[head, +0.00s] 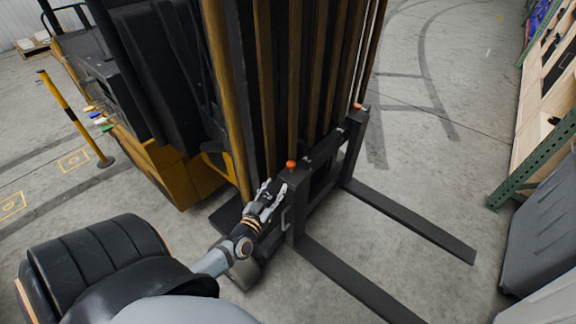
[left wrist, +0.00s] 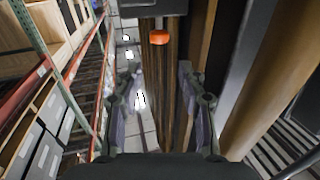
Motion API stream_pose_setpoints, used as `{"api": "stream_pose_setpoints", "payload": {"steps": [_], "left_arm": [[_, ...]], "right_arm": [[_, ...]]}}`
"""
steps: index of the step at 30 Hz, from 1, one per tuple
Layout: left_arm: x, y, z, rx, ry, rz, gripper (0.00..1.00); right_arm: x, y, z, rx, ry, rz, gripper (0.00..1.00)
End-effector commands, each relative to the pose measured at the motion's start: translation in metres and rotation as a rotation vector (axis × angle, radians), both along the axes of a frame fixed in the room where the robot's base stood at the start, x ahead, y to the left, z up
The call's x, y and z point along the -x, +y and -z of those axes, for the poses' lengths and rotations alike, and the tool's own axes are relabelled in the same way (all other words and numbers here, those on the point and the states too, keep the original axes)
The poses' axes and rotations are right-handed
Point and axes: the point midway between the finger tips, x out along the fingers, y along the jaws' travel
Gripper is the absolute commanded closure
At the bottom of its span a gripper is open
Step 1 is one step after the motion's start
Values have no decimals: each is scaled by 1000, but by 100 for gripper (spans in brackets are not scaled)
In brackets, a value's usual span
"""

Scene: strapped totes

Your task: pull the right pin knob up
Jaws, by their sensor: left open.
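Two orange pin knobs stand on the forklift's dark fork carriage (head: 325,150). The near knob (head: 291,164) sits above the near fork (head: 355,280), and the far knob (head: 358,106) sits above the far fork (head: 415,222). I cannot tell for sure which one the task calls right. My left gripper (head: 268,197) is open and empty, just left of and below the near knob in the head view. In the left wrist view an orange knob (left wrist: 159,37) shows ahead, beyond and between the open fingertips (left wrist: 158,75), not touched. My right gripper is not in view.
The forklift's mast (head: 285,80) rises right behind the carriage. The yellow-and-black truck body (head: 160,165) is to the left, with a yellow post (head: 75,118) beyond. Shelving (head: 545,130) and a grey bin (head: 545,235) stand at the right. The floor past the forks is clear.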

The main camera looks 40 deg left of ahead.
Motion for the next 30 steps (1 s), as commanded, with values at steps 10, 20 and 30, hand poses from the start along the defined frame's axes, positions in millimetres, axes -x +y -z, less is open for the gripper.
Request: {"api": "stream_pose_setpoints", "payload": {"steps": [10, 20, 30], "left_arm": [[-46, 8, 1, 0, -3, 0, 60], [-98, 18, 2, 1, 1, 1, 60], [-103, 18, 2, 2, 3, 2, 60]], "right_arm": [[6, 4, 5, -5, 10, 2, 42], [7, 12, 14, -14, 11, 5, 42], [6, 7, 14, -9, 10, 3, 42]]}}
